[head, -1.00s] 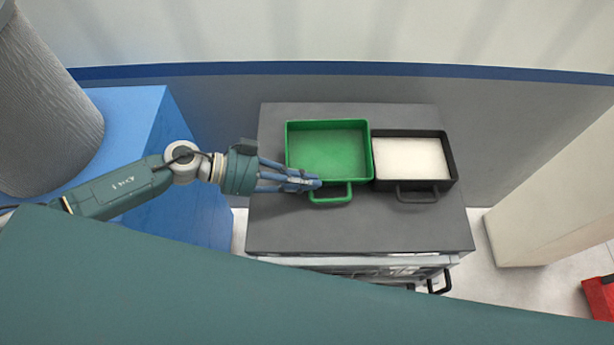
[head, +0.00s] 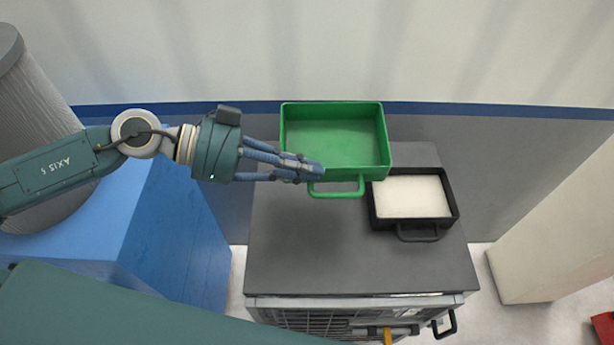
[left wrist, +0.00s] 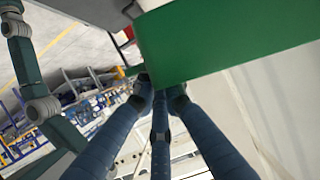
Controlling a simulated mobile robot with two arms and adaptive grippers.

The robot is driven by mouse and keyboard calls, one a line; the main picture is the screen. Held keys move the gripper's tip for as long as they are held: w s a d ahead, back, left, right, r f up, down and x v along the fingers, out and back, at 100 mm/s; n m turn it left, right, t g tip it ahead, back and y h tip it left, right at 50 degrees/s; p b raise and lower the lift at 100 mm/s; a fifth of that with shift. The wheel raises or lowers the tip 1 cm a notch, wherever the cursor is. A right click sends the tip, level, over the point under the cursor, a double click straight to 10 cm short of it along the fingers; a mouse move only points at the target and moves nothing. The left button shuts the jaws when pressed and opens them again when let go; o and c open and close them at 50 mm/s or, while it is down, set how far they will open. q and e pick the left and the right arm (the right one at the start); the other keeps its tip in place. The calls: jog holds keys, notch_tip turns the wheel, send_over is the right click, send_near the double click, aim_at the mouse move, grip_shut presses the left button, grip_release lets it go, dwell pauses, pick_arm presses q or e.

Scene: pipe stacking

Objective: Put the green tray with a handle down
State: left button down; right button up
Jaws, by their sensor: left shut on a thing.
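The green tray with a handle (head: 335,168) is an open, shallow box that looks empty. In the head view it is held up above the dark top of the cabinet, roughly level, with its handle (head: 340,194) toward me. My left gripper (head: 314,168) is shut on the tray at its near left side, by the handle; the exact contact is hard to see. In the left wrist view the fingers (left wrist: 161,84) meet the tray's green wall (left wrist: 225,40). My right gripper is not in view.
The dark cabinet top (head: 310,255) is clear in front and at left. A black tray (head: 376,217) with white contents stands on its right part. A blue block (head: 165,225) is left of the cabinet, a pale block (head: 540,235) to the right, and a wall behind.

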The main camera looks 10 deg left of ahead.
pick_arm(q)
jog(key=shift+r, duration=0.55)
jog(key=shift+s+d+f+b, duration=0.1)
jog(key=shift+s+d+b, duration=0.5)
jog(key=shift+d, duration=0.15)
jog(key=shift+s+b, duration=0.1)
jog(key=shift+b, duration=0.2)
jog(key=shift+a+f, duration=0.15)
jog(key=shift+f, duration=0.1)
jog(key=a+f+n+t+y+b, duration=0.2)
jog(key=a+f, duration=0.4)
jog(key=a, duration=0.6)
jog(key=n+t+b, duration=0.1)
jog(key=n+t, duration=0.1)
jog(key=shift+t, duration=0.3)
jog(key=shift+a+f, duration=0.1)
jog(key=shift+f, duration=0.05)
